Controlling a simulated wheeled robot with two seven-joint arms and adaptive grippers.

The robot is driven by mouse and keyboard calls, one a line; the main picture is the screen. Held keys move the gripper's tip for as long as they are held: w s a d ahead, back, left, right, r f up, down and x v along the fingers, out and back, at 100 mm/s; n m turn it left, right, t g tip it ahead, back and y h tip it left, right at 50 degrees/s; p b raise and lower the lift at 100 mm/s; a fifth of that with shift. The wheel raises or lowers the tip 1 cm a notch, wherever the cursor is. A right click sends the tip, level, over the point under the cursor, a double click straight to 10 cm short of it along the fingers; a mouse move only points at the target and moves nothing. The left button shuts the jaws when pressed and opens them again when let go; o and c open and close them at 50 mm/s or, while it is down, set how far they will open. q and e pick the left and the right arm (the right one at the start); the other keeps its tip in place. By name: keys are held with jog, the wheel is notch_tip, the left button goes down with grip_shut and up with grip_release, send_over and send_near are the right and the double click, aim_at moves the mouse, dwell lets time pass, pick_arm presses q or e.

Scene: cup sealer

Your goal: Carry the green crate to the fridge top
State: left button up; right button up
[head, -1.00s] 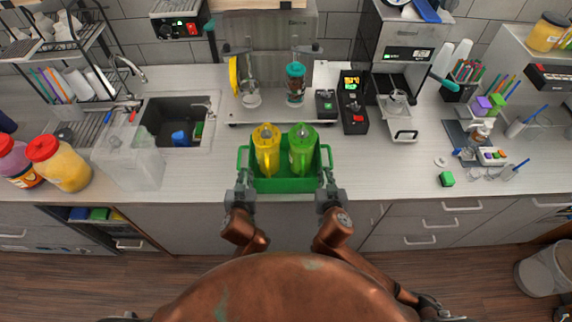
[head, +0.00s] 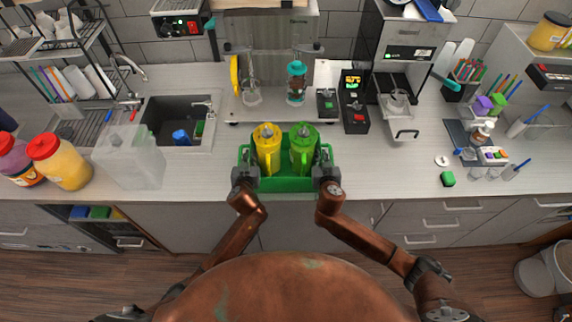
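The green crate (head: 285,184) sits at the counter's front edge in the middle of the head view. It holds a yellow pitcher (head: 267,150) and a green pitcher (head: 303,150), both upright. My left gripper (head: 243,172) is at the crate's left end, by its side handle. My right gripper (head: 327,170) is at the right end, by the other handle. The grippers cover the lower parts of the handles, and their fingers are too small to tell whether they are closed. I cannot make out a fridge top for certain.
A clear container (head: 130,160) and yellow jar (head: 62,165) stand left of the crate. The sink (head: 160,120) lies behind the container. A sealing machine (head: 397,85) and black device (head: 353,108) stand behind right.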

pick_arm(q)
grip_shut()
pick_arm(e)
grip_shut()
pick_arm(q)
jog(key=shift+w+r, duration=0.15)
jog(key=shift+r, duration=0.2)
pick_arm(e)
jog(key=shift+w+r, duration=0.15)
jog(key=shift+r, duration=0.15)
